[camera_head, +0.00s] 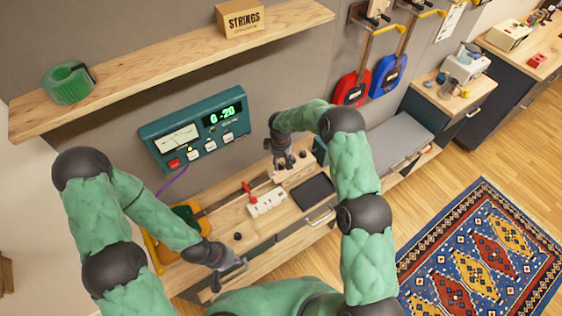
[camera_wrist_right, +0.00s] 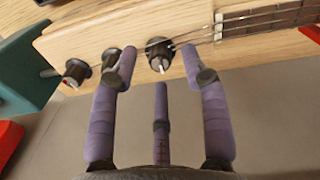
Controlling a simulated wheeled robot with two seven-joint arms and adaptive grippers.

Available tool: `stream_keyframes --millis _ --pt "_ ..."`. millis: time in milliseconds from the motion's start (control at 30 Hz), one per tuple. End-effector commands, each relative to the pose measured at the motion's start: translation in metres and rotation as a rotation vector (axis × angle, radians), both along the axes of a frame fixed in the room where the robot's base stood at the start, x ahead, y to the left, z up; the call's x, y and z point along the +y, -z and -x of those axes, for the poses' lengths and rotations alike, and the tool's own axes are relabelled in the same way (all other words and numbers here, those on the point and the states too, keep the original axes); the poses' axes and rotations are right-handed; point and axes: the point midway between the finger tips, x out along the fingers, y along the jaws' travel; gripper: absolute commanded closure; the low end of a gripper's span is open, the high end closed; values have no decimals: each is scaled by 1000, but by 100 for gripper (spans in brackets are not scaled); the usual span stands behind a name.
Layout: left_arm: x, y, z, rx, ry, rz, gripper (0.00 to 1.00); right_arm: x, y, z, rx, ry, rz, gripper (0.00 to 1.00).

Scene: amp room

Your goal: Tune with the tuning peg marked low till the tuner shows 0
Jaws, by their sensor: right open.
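The teal tuner (camera_head: 196,128) on the wall has a needle dial and a green display (camera_head: 222,115) reading G -20. An instrument with an orange body (camera_head: 187,215) lies on the bench, its neck running right to a pale wooden headstock (camera_head: 292,172). My right gripper (camera_head: 286,160) is over the headstock. In the right wrist view, its open fingers stand either side of a black peg (camera_wrist_right: 160,58) with a pale pointer. Two more pegs (camera_wrist_right: 110,62) (camera_wrist_right: 75,72) sit to the left. No marking is readable. My left gripper (camera_head: 228,262) is by the bench's front edge; its fingers are unclear.
A white block with a red lever (camera_head: 267,203) and a dark tray (camera_head: 313,191) are on the bench. A shelf (camera_head: 170,66) with a green coil (camera_head: 68,82) and a STRINGS box (camera_head: 240,20) is above. Red and blue instruments (camera_head: 390,74) hang at right.

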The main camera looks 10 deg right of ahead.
Motion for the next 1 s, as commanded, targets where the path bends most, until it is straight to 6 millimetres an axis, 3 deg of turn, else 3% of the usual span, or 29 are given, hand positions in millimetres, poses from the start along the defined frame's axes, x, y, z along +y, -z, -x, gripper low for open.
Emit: stream_keyframes --millis 200,467,633,667,1000 --pt "0 -2 0 0 0 0 100 0 13 -1 -1 0 0 54" --pt "0 -2 0 0 0 0 100 0 14 -1 -1 0 0 54" --pt "0 -2 0 0 0 0 100 0 14 -1 -1 0 0 96" --pt "0 -2 0 0 0 0 100 0 14 0 -1 0 0 100" --pt "0 4 0 0 0 0 100 0 16 0 -1 24 0 100"
